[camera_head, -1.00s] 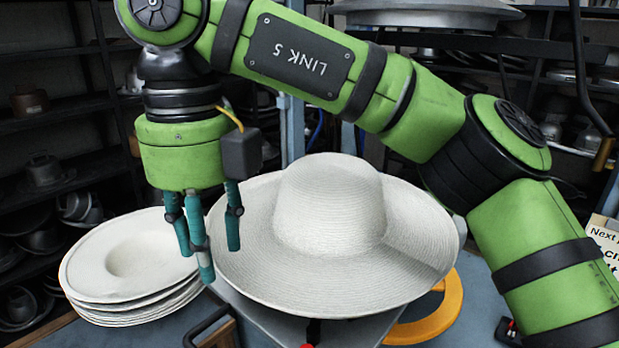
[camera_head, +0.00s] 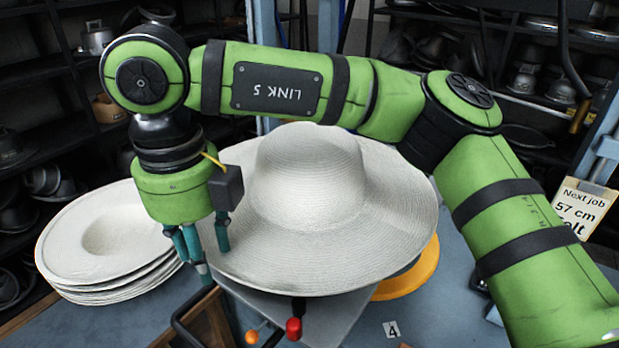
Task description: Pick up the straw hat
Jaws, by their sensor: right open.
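The straw hat (camera_head: 308,185), pale with a round crown and a wide brim, rests crown up on a grey stand in the middle of the head view. My right gripper (camera_head: 207,262) points down at the left edge of its brim, with teal fingers. It is open, and at least one finger overlaps the brim edge in the picture. I cannot tell whether it touches the brim. My left gripper is not in view.
A stack of several white hat blanks (camera_head: 100,245) lies left of the gripper. A red knob (camera_head: 293,328) and an orange knob (camera_head: 252,336) stick out in front. A job sign (camera_head: 578,208) stands at right.

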